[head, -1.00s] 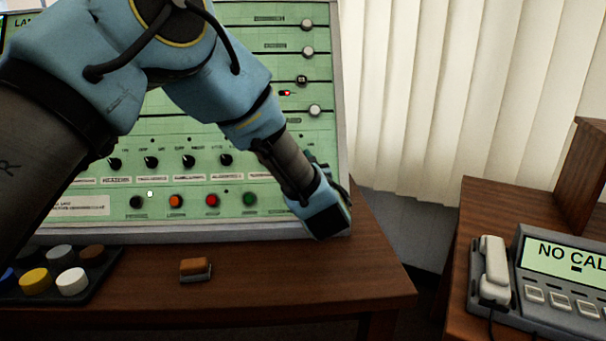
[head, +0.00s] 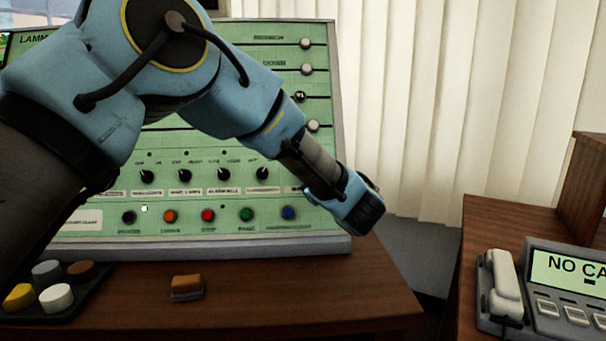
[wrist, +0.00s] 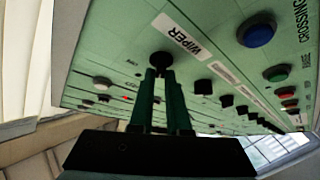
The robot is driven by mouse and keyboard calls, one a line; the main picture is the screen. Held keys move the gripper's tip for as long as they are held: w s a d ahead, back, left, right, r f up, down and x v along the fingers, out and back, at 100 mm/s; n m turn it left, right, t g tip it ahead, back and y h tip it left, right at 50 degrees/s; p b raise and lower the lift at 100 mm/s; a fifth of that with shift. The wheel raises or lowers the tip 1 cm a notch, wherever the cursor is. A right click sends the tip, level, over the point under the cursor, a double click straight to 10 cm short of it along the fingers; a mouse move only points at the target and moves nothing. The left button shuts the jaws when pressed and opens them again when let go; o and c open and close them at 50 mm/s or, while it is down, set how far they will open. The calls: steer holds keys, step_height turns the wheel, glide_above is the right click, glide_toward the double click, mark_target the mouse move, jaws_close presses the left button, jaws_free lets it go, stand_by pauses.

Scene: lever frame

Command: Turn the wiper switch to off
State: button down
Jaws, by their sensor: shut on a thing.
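The wiper switch (wrist: 161,60) is a black knob on the green panel, beside a white label reading WIPER in the wrist view. My gripper (wrist: 160,75) has its green fingers shut on this knob, at the panel face. The fingertips cover part of the knob, so its pointer direction cannot be read. In the head view my gripper (head: 352,206) is at the panel's lower right edge, and my arm hides the wiper switch.
The control panel (head: 240,225) carries other black knobs, sliders and a row of coloured buttons, including a blue button (wrist: 256,32) near the wiper label. An orange switch (head: 187,285) lies on the wooden desk (head: 300,285). A telephone (head: 505,285) stands at right.

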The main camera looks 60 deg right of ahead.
steer(key=c, duration=0.9)
jaws_free()
steer(key=shift+s, duration=0.1)
steer(key=b+v, duration=0.1)
steer(key=v, duration=0.9)
steer(key=shift+s+a, duration=0.25)
